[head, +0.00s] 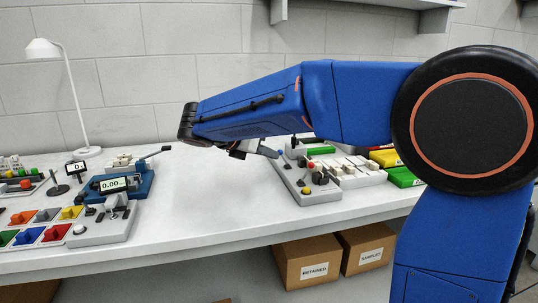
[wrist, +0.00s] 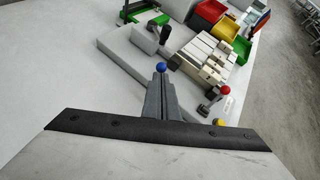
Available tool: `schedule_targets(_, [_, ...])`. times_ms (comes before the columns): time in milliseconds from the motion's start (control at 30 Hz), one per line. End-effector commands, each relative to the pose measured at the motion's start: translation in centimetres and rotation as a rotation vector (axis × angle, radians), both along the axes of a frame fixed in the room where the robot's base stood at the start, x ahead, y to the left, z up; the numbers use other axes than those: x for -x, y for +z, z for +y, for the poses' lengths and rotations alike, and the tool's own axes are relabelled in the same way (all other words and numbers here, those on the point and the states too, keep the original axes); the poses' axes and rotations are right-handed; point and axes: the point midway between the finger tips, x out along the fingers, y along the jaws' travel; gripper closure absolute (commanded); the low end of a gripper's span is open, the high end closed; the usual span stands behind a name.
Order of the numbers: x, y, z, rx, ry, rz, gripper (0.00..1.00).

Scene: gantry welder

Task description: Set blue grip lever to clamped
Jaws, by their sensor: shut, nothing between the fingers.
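The blue grip lever shows as a blue ball knob (wrist: 161,67) right at the tips of my gripper in the wrist view; it is small in the head view (head: 281,152). Its stem is mostly hidden behind the fingers, so I cannot tell its setting. My gripper (wrist: 160,82) is shut with nothing between its fingers. It also shows in the head view (head: 274,153), just left of the blue knob. I cannot tell whether the fingertips touch the knob. The lever is on a light grey fixture base (head: 290,180) on the bench.
A red-knobbed lever (wrist: 225,90) and a yellow knob (wrist: 218,122) stand to the right of my fingers. A white slotted block (wrist: 205,58) and coloured bins (wrist: 208,13) lie beyond. The bench middle (head: 210,190) is clear; a blue device (head: 125,184) is at left.

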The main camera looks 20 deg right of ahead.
Motion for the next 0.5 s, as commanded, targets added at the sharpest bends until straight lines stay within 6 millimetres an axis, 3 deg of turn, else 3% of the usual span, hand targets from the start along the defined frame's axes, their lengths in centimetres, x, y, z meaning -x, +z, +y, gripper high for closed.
schedule_targets(500, [-0.01,0.60,-0.54,-0.085,0.000,-0.002,1.00])
